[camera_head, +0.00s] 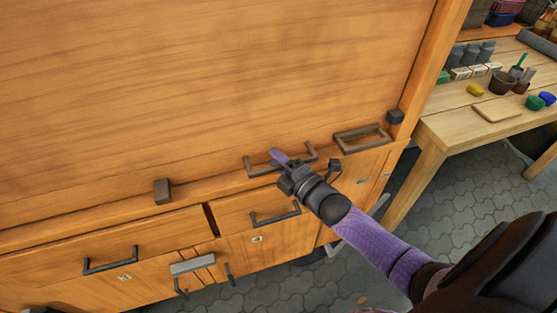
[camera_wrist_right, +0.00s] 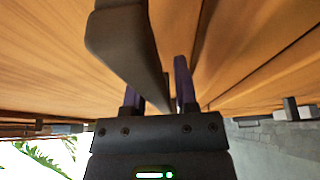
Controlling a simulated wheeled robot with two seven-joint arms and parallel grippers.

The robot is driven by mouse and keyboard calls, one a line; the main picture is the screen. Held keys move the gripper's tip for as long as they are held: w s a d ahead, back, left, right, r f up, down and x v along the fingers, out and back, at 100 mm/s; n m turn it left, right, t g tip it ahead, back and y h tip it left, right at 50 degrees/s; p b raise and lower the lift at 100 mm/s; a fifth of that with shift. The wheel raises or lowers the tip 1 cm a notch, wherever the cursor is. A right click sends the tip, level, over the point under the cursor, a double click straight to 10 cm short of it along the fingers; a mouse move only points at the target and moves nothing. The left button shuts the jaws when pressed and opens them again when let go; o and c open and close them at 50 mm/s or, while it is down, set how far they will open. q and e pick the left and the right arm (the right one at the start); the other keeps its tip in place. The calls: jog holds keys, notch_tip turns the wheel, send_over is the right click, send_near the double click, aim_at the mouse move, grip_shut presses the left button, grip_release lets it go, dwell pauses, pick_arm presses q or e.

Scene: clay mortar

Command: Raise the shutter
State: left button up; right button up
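The shutter (camera_head: 200,75) is a large wooden panel in the head view, with its lower edge down at the ledge above the drawers. Its dark bar handle (camera_head: 309,154) sits at the lower edge. My right gripper (camera_head: 279,159) is at this handle, with a purple finger showing past the bar. In the right wrist view a dark bar (camera_wrist_right: 125,45) runs between the two purple fingers of my right gripper (camera_wrist_right: 158,95). The fingers stand apart, and whether they press on the bar is unclear. My left gripper is not in view.
A dark rectangular frame (camera_head: 362,138) lies right of the handle. Small dark blocks (camera_head: 162,191) sit at the ledge. Drawers with bar handles (camera_head: 110,261) are below. A wooden table (camera_head: 455,130) with pots and tools stands at the right. Grey paving (camera_head: 465,215) is clear.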

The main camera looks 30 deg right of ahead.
grip_shut()
dwell(0.7)
dwell(0.3)
